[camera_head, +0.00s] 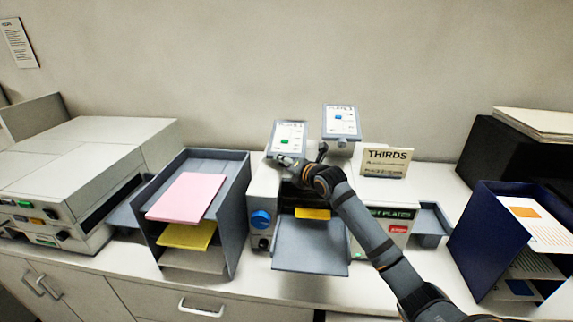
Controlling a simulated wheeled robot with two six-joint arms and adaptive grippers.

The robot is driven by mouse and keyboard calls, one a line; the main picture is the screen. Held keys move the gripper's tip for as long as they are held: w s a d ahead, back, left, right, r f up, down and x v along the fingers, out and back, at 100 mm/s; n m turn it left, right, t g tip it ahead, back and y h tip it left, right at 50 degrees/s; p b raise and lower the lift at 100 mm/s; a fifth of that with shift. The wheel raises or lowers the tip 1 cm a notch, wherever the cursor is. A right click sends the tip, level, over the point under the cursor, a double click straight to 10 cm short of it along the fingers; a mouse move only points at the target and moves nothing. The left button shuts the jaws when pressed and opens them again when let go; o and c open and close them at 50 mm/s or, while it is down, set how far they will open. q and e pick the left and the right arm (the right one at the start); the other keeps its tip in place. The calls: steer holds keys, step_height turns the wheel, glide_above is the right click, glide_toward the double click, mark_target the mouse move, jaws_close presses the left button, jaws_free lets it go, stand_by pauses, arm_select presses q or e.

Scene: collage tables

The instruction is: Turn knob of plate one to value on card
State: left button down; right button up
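The cream card (387,161) headed THIRDS stands on the machine's right side, with smaller lines below that I cannot read clearly. Two tilted grey panels with white faces rise behind the machine. The left panel (290,133) shows a green mark, and the right panel (341,120) shows a blue mark and a small round knob (342,141) at its lower edge. My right gripper (288,162) is at the lower edge of the left panel. It covers that spot, so I cannot tell whether it touches a knob or how its fingers stand. My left gripper is out of view.
The machine has a blue dial (260,219), a grey front tray (310,259) and a red button (398,229). A grey paper rack (237,215) stands left, a dark blue rack (485,240) right. A pale machine (60,190) is far left.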

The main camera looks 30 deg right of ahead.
steer(key=v, duration=0.6)
steer(key=shift+s+d, duration=0.2)
steer(key=shift+s, duration=0.1)
steer(key=shift+s+a+r, duration=0.15)
steer(key=shift+s+r, duration=0.05)
steer(key=shift+s, duration=0.2)
steer(key=shift+a, duration=0.1)
